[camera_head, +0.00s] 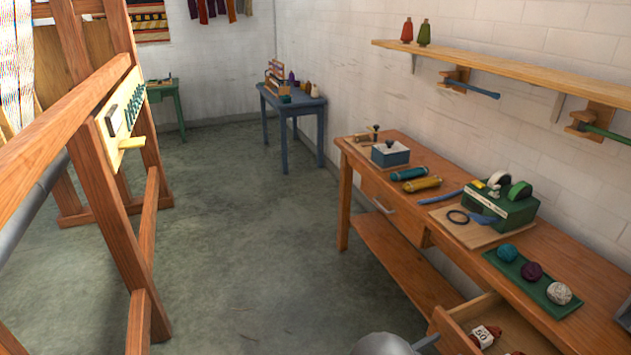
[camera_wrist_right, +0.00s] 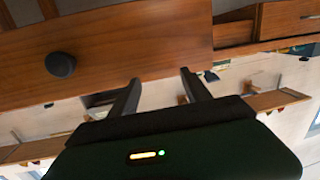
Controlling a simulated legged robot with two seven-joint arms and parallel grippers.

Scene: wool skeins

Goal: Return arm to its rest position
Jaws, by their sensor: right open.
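My right gripper (camera_wrist_right: 160,77) shows in the right wrist view with its two dark fingers spread apart and nothing between them. Brown wood (camera_wrist_right: 150,35) with a dark round knob (camera_wrist_right: 60,65) lies beyond the fingers; I cannot tell how far off it is. In the head view a grey rounded part (camera_head: 385,345), likely my right arm, shows at the bottom edge near the open drawer (camera_head: 455,335). The right gripper itself is out of the head view. My left gripper is in neither view.
The wooden workbench (camera_head: 590,270) along the right wall holds a green tray (camera_head: 565,310) with three wool balls and a green winder box (camera_head: 500,205). A wooden loom frame (camera_head: 100,190) stands at left. The floor (camera_head: 250,230) between is clear.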

